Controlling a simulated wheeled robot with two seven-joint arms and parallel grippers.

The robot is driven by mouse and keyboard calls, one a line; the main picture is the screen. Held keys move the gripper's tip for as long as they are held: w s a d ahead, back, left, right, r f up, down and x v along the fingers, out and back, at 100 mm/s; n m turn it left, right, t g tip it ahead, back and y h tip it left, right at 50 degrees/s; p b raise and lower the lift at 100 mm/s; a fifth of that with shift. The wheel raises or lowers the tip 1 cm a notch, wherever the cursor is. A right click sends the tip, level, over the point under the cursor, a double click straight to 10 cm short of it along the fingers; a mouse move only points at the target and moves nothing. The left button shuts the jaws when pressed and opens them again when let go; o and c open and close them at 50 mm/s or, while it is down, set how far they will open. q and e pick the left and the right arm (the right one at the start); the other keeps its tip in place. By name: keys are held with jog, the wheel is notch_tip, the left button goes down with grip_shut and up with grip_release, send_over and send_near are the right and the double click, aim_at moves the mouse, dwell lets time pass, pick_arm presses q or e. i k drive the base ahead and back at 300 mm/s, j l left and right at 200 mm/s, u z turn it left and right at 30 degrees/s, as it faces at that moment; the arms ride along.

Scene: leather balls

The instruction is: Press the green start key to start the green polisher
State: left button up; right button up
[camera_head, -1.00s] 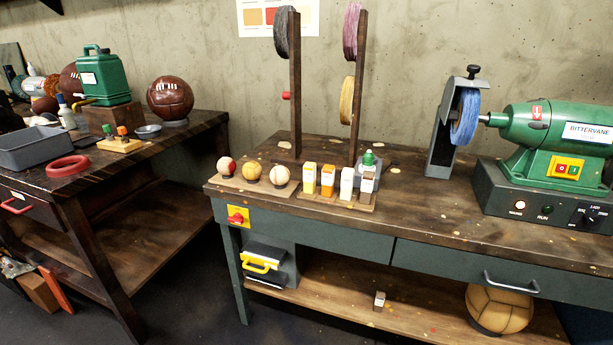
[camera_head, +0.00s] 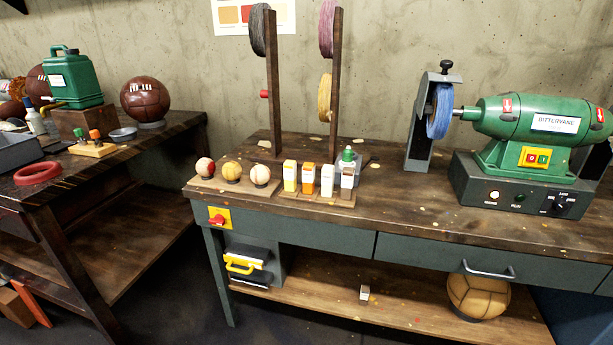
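The green polisher (camera_head: 530,118), labelled BITTERVANE, stands on its dark base box at the right of the bench. A yellow switch plate (camera_head: 535,150) on its front carries a red key at the left and the green start key (camera_head: 543,159) at the right. A blue polishing wheel (camera_head: 440,111) sits on the shaft at the left of the motor, partly inside a grey guard. On the base box, the MAINS lamp (camera_head: 494,196) glows pale and the RUN lamp (camera_head: 520,198) looks dark. Neither of my grippers is in view.
The bench top (camera_head: 400,200) is clear in front of the wheel guard. Small balls and several wax bars stand at its left, below two upright posts with wheels. A red switch (camera_head: 217,219) is on the bench front. A second table (camera_head: 130,165) stands left.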

aim_at(543, 159)
jog(key=z, duration=1.35)
